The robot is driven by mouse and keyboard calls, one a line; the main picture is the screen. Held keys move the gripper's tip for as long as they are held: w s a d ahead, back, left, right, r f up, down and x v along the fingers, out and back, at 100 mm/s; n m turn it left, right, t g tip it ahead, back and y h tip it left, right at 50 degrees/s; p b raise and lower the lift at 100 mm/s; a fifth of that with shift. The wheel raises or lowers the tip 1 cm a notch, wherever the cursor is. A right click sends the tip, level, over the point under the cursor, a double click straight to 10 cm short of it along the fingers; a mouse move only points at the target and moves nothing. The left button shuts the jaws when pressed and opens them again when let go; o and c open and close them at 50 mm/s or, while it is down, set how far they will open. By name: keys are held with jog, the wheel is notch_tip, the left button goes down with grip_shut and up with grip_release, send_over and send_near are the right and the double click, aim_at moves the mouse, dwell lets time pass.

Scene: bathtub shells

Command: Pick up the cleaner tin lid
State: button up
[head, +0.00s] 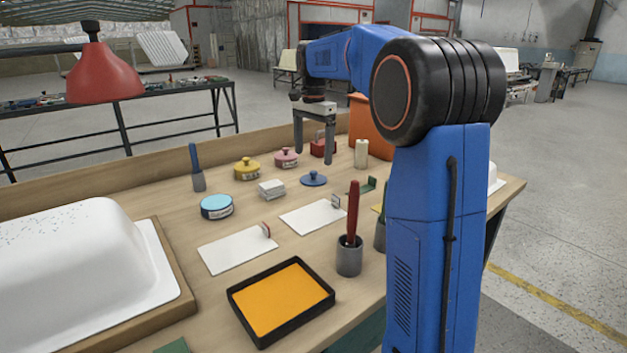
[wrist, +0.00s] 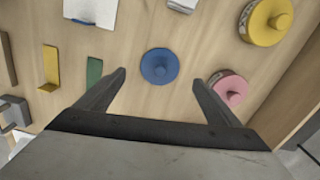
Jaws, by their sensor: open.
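A small round blue lid with a knob (head: 313,180) lies flat on the workbench, apart from the tins. It also shows in the wrist view (wrist: 159,68). I cannot read a label on it. A blue-sided tin (head: 217,207) with a pale blue top and no knob stands to its left. My gripper (head: 313,160) points down above the bench, open and empty. In the wrist view the blue lid appears between the fingertips (wrist: 159,79), with the fingers apart from it.
A pink tin (wrist: 230,88) with a knobbed lid appears close by the right finger in the wrist view. A yellow tin (head: 247,169), a white block (head: 271,189), a cream cylinder (head: 361,153) and a green bracket (wrist: 94,70) stand around. White cards (head: 237,250) lie nearer.

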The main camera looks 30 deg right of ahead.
aim_at(313, 172)
jog(key=shift+w+d+f, duration=0.1)
jog(key=shift+w+f, duration=0.05)
jog(key=shift+f, duration=3.5)
jog(key=shift+c, duration=0.3)
jog(key=c, duration=1.1)
